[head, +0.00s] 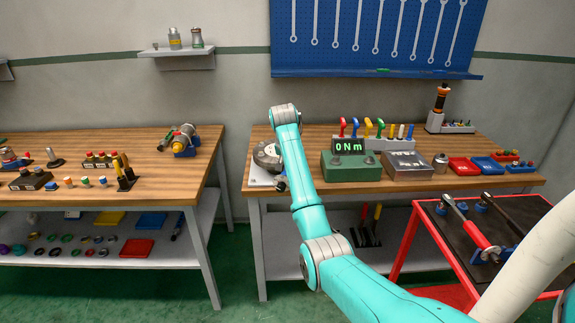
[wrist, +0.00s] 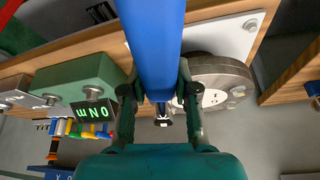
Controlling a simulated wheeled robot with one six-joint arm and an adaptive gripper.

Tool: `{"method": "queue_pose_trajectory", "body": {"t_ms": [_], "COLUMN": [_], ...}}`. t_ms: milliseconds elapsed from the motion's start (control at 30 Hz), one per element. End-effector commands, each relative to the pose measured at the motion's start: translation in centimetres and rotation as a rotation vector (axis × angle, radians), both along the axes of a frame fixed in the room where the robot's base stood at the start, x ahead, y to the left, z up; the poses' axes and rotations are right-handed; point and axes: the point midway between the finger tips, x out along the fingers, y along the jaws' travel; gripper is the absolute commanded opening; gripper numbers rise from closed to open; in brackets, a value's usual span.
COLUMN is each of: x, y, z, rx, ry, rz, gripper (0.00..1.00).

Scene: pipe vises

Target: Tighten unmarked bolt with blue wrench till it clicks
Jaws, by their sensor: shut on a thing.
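My gripper (wrist: 158,95) is shut on the blue handle of the wrench (wrist: 157,40), with one finger on each side. The handle runs up out of the top of the wrist view, and the wrench's working end is not clearly visible. Beside it on the right is a round grey flange (wrist: 220,80) with bolts on a pale plate (wrist: 228,37). One bolt (wrist: 239,91) shows at the flange rim. I cannot tell which bolt is unmarked. In the head view the flange (head: 264,155) is partly behind my arm, which hides my gripper and the wrench.
A green tester box (head: 350,172) reading "0 Nm" stands close to the right of my arm. A grey metal box (head: 408,165) is beyond it. A red cart (head: 425,225) with other wrenches stands at front right. Another wooden bench (head: 100,190) is at left.

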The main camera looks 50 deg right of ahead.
Motion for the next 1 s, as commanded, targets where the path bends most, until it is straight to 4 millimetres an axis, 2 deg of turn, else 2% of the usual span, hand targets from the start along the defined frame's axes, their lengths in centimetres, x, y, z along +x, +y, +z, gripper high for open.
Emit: {"method": "queue_pose_trajectory", "body": {"t_ms": [367, 1000], "x": [0.1, 0.1], "y": [0.0, 0.0], "z": [0.7, 3.8], "rx": [-0.002, -0.002], "ry": [-0.001, -0.002], "rz": [-0.001, -0.001], "gripper": [0.00, 0.00]}}
